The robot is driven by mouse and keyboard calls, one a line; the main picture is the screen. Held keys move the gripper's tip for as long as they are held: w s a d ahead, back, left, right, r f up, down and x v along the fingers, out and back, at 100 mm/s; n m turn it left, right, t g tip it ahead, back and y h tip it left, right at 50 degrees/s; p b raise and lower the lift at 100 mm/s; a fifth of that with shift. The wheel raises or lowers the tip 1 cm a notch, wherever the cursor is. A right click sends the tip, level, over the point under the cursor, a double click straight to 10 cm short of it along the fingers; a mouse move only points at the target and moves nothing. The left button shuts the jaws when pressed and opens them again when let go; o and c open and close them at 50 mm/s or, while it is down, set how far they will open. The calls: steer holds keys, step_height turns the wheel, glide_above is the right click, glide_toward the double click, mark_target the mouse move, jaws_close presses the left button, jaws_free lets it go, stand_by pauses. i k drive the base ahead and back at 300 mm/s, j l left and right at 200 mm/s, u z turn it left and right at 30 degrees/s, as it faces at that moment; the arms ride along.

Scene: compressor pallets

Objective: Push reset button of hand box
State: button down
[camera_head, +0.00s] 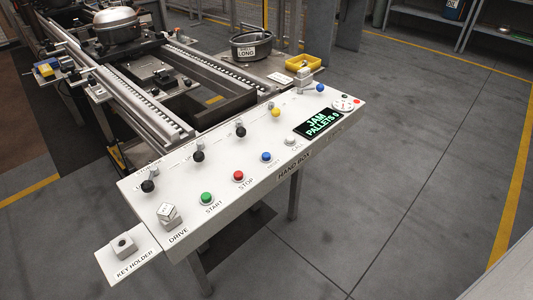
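The hand box (225,225) is a white sloped panel on legs, seen in the head view. A blue button (266,157) sits on it to the right of the red STOP button (238,176) and the green START button (206,197). The small label below the blue button is hard to read but looks like RESET. A pale button (290,141) lies further right. The dark display (317,123) shows green text, "JAM" and "PALLETS" with a digit. My gripper is not in view, and nothing covers the buttons.
Several black levers (148,186) and a yellow knob (276,112) line the panel's back. A key holder (128,255) juts out at the left end. Behind stand a conveyor (135,105) with a compressor (117,25), and a yellow tray (303,63). The floor in front and right is clear.

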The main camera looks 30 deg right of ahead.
mark_target(265, 155)
steer(key=k+z, duration=0.1)
steer(key=z, duration=0.75)
steer(key=k+l+z, duration=0.15)
steer(key=z, duration=0.25)
steer(key=l+z, duration=0.1)
steer(key=z, duration=0.3)
